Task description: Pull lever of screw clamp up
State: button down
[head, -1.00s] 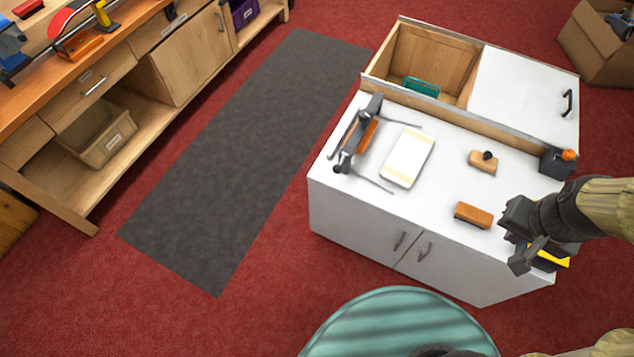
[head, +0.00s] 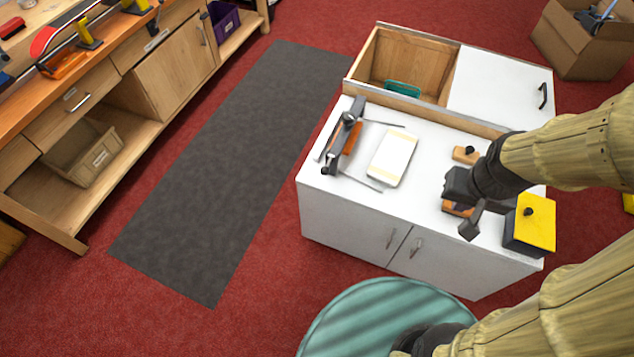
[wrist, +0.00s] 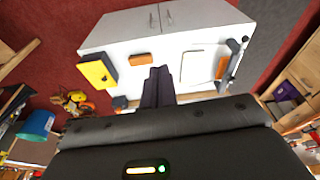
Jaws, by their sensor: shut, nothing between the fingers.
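The clamp (head: 345,138) lies near the left end of the white cabinet top in the head view. It has a dark grey body, thin metal bars and an orange part (head: 352,139), which I take to be its lever but cannot be sure. The clamp also shows at the right in the wrist view (wrist: 236,64). My gripper (head: 468,206) is shut and empty. It is above the right half of the cabinet top, well to the right of the clamp and apart from it. In the wrist view its dark fingers (wrist: 158,80) point toward the cabinet.
A pale tablet-like panel (head: 393,158) lies between clamp and gripper. An orange-brown block (head: 456,210) is partly hidden by my gripper. A wooden block with a black knob (head: 466,154) and a yellow-topped box (head: 536,222) are nearby. The cabinet's raised rear bin (head: 410,60) stands behind.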

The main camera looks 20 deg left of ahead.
jog(key=w+a+f+n+t+h+b, duration=0.1)
jog(key=w+a+f+n+h+b, duration=0.25)
jog(key=f+n+b, duration=0.45)
jog(key=w+a+f+n+h+b, duration=0.25)
jog(key=a+f+b, duration=0.2)
jog(key=f, duration=0.75)
jog(key=w+a+f+n+t+h+b, duration=0.1)
jog(key=w+a+f+n+h+b, duration=0.2)
jog(key=f+n+b, duration=0.6)
jog(key=a+f+n+t+y+b, duration=0.3)
jog(key=a+f+n+t, duration=0.3)
jog(key=a, duration=0.6)
jog(key=a+f+n+t+y+b, duration=0.3)
jog(key=a+f+n+t+b, duration=0.2)
jog(key=a, duration=0.8)
notch_tip(320, 180, down, 4)
jog(key=n+t, duration=0.2)
jog(key=t, duration=0.1)
jog(key=shift+s+r+y, duration=0.25)
jog(key=shift+y, duration=0.05)
jog(key=shift+a, duration=0.1)
